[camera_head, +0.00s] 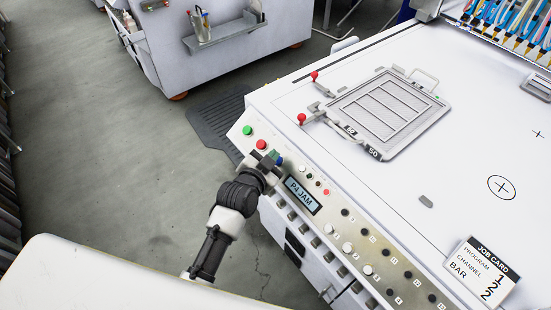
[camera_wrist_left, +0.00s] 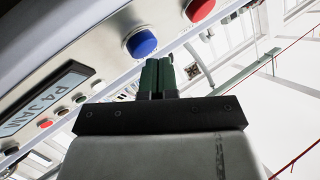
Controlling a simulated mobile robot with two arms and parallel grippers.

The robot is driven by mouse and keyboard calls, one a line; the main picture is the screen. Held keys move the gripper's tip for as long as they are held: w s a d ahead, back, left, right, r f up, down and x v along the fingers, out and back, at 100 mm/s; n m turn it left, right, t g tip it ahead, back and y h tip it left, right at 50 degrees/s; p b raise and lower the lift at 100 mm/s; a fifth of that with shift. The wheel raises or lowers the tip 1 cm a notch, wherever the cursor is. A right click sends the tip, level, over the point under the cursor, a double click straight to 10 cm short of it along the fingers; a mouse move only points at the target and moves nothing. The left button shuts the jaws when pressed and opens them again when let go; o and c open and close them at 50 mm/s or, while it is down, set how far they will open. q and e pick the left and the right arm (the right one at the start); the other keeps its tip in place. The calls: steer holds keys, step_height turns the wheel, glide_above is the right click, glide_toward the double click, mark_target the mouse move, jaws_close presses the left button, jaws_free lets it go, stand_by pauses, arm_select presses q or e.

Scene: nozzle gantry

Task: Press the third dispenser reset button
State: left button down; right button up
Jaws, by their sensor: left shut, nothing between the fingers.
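The control panel (camera_head: 330,221) runs along the machine's front edge. It has a lit display (camera_head: 302,195) reading "P4 JAM" and rows of small white and dark round buttons; their labels are too small to tell which is the third dispenser reset. A green button (camera_head: 247,130) and a red button (camera_head: 261,145) sit at its far end. My left gripper (camera_head: 273,158) is shut and empty over that end, between the red button and the display. In the left wrist view, its closed fingers (camera_wrist_left: 157,76) are beside a blue button (camera_wrist_left: 140,43); contact is unclear. My right gripper is not in view.
A job card (camera_head: 482,272) stands on the white table, reading program 1, channel 2, bar 2. A framed plate (camera_head: 433,104) with red-knobbed clamps (camera_head: 302,118) lies behind the panel. Coloured tubes (camera_head: 515,22) are at the back right. Open floor (camera_head: 95,150) lies left.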

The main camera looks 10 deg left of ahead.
arm_select(q)
steer(key=shift+w+d+f, duration=0.2)
steer(key=shift+f, duration=0.25)
stand_by(0.6)
stand_by(0.4)
steer(key=shift+s+a+r+p, duration=0.2)
steer(key=shift+r+p, duration=0.2)
steer(key=shift+p, duration=0.05)
steer(key=shift+s+a+r+p, duration=0.15)
steer(key=shift+s+r+p, duration=0.05)
steer(key=shift+r+p, duration=0.25)
steer(key=shift+s+a+r+p, duration=0.15)
steer(key=shift+r+p, duration=0.3)
steer(key=shift+p, duration=0.1)
steer(key=r+p, duration=0.1)
steer(key=s+a+r+p, duration=0.1)
steer(key=s+r+p, duration=0.1)
steer(key=p, duration=0.1)
steer(key=shift+a, duration=0.25)
